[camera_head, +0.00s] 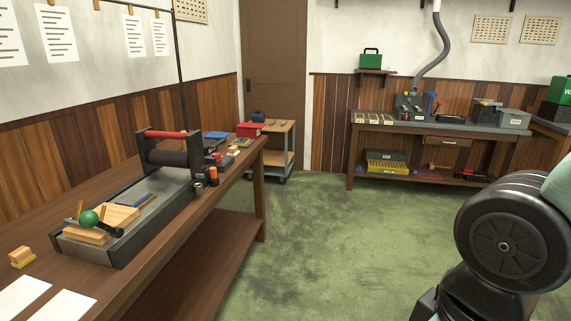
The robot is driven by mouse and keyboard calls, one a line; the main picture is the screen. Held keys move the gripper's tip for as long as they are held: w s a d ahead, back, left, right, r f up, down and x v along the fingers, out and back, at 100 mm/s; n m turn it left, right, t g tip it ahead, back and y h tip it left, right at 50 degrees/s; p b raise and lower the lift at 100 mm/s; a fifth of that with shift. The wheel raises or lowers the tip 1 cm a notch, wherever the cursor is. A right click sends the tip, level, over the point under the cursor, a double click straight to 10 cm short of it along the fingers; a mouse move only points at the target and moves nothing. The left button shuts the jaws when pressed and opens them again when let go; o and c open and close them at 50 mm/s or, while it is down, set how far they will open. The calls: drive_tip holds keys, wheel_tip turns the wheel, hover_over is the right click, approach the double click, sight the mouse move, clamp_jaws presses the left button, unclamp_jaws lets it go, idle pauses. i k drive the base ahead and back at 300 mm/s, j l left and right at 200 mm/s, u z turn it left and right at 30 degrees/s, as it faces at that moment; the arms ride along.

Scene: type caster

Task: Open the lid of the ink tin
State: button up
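I cannot surely make out which thing is the ink tin. Small cylinders stand at the right edge of the long wooden table (205,229), beside the press: a dark one with an orange top (212,176) and a short grey one (198,188). Whether either is a tin with a lid is too small to tell. My gripper is not in view; only a dark, rounded part of my own arm shows at the lower right, well away from the table.
A hand press (165,158) with a red roller bar fills the table's middle. Behind are a wooden cart (276,160) and a workbench (470,130) with grey boxes. White sheets (57,306) lie at the near left. The green floor (310,250) between is clear.

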sight(212, 144)
drive_tip(key=i+l+u, duration=0.1)
drive_tip(key=i, duration=1.8)
drive_tip(key=i+j+u, duration=0.1)
drive_tip(key=i+u, duration=0.65)
drive_tip(key=i+l+u, duration=0.2)
drive_tip(key=i+u, duration=0.2)
drive_tip(key=i+l+u, duration=0.35)
drive_tip(key=i, duration=0.15)
